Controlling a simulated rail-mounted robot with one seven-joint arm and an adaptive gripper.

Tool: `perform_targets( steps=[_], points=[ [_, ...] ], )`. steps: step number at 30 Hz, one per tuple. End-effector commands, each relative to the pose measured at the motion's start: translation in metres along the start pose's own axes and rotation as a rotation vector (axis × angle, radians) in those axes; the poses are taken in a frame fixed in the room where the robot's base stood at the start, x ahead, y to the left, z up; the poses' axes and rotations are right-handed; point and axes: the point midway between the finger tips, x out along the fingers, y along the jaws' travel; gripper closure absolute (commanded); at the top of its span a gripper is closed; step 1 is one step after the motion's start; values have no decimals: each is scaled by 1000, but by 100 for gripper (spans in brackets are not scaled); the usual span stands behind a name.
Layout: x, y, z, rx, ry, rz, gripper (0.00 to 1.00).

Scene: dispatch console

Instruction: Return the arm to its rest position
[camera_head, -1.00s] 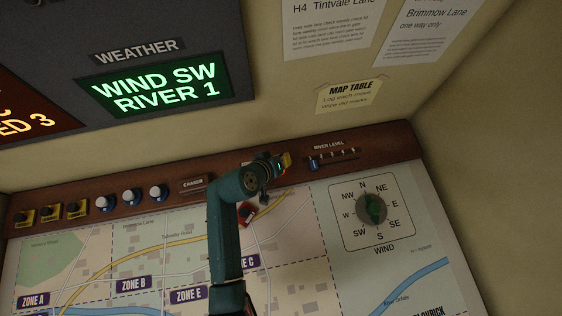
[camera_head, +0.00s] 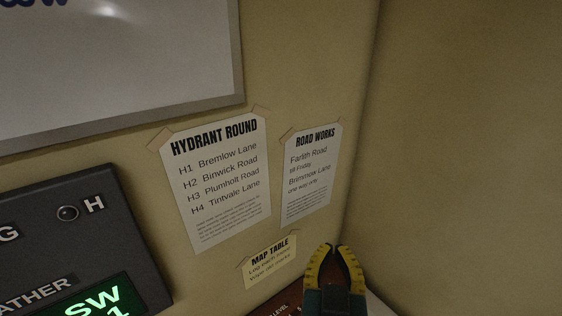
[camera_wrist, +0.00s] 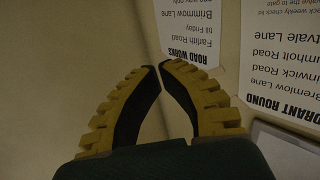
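My gripper (camera_head: 334,246), with yellow ribbed fingers on a dark green body, points upward in front of the wall at the lower right of the head view. In the wrist view its curved fingers (camera_wrist: 159,66) come together at the tips, with an empty space between them lower down. It looks shut and holds nothing. Most of my arm is below the head view.
Behind the gripper are the HYDRANT ROUND sheet (camera_head: 218,185), the ROAD WORKS sheet (camera_head: 308,172) and the MAP TABLE note (camera_head: 269,264). A whiteboard (camera_head: 110,60) and a dark weather panel (camera_head: 60,245) are at left. The right wall is bare.

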Motion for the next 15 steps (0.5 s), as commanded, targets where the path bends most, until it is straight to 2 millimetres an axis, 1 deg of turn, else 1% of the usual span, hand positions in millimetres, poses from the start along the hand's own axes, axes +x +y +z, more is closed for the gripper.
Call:
perform_targets(
  steps=[1,2,3,5,6,8,9,10,12,14,15],
  points=[
    [-17,11,-30,28,81,-5,100],
    [-27,15,-45,42,125,-13,100],
    [-41,19,-65,57,183,-27,100],
    [-63,20,-91,75,266,-55,100],
    [-79,18,-107,85,320,-81,100],
    [-104,13,-128,95,397,-124,100],
    [-115,6,-138,80,437,-163,100],
    [-112,9,-162,81,426,-156,100],
    [-112,11,-186,85,421,-153,100],
    [-113,12,-206,87,421,-153,100],
    [-114,13,-220,89,420,-153,100]
  ],
)
